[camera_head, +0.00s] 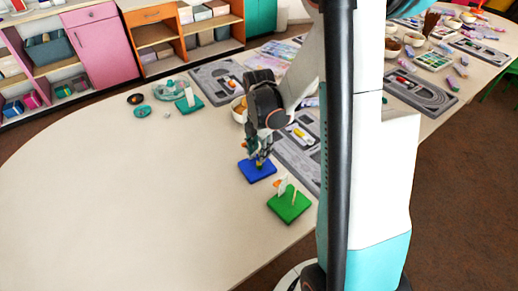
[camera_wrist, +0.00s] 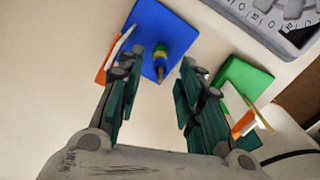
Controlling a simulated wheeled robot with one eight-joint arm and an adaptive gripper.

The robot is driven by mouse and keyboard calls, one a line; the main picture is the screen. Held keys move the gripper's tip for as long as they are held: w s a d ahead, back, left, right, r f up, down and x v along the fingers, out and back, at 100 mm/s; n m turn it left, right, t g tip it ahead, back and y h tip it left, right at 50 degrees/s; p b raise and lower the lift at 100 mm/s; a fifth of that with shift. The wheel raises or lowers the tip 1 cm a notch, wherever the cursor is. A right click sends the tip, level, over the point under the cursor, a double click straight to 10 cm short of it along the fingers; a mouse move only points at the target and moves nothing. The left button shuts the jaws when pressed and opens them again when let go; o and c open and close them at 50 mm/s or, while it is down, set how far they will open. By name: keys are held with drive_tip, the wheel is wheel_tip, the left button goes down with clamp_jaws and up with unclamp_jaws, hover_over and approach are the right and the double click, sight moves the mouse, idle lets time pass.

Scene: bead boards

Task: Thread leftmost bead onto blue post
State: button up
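The blue board (camera_head: 257,172) lies on the pale table under my gripper (camera_head: 257,158). In the wrist view, the blue board (camera_wrist: 147,20) carries an upright post (camera_wrist: 160,72) with yellow and green bands near it; I cannot tell whether these bands are a threaded bead. My gripper (camera_wrist: 160,72) is open, its green-padded fingers apart on either side of the post. No bead is clearly held between them. The gripper hides much of the blue board in the head view. I cannot pick out the leftmost bead.
A green board (camera_head: 289,207) with a pale post and a white-orange piece lies nearby. An orange-white piece (camera_wrist: 115,52) stands at the blue board's edge. Grey trays (camera_head: 297,150) lie behind. The table's left and front are clear.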

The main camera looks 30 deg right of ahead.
wheel_tip(320, 180, up, 12)
idle(0.8)
